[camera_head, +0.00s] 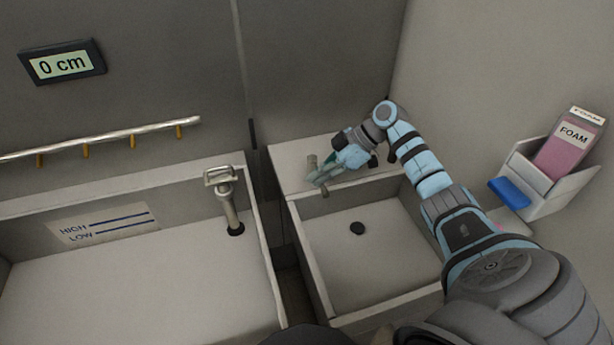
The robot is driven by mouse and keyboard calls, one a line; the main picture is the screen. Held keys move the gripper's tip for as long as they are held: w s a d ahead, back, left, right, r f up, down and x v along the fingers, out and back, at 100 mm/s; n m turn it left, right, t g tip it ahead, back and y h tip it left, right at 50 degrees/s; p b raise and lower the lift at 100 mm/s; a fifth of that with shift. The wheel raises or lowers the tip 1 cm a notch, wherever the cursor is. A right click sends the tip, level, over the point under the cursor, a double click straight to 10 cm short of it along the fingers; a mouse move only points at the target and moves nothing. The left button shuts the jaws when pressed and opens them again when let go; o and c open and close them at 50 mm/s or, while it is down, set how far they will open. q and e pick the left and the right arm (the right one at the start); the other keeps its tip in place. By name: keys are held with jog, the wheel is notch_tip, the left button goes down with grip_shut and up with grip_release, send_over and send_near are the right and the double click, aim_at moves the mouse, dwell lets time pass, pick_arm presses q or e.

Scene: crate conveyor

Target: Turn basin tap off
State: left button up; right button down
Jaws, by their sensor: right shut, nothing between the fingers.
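The basin (372,292) is a pale square sink on the right with a dark drain hole in its floor. Its small tap (312,162) stands on the back ledge near the left corner, with a short spout toward the basin. My right gripper (318,180) reaches in from the right over the back ledge. Its fingers are shut and empty, right beside the tap. Whether they touch the tap cannot be told. The gripper hides part of the tap. No water stream is visible. My left gripper is not in view.
A larger tub (150,290) with HIGH and LOW marks and a metal standpipe (229,203) is on the left. A rail (100,138) and a "0 cm" display (62,64) are on the back wall. A holder (550,180) with a pink FOAM bottle (566,148) is at right.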

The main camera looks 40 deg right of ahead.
jog(key=shift+s+d, duration=0.1)
jog(key=shift+d, duration=0.15)
dwell(0.4)
jog(key=shift+r, duration=0.4)
notch_tip(320, 180, up, 9)
jog(key=shift+r, duration=0.1)
dwell(0.4)
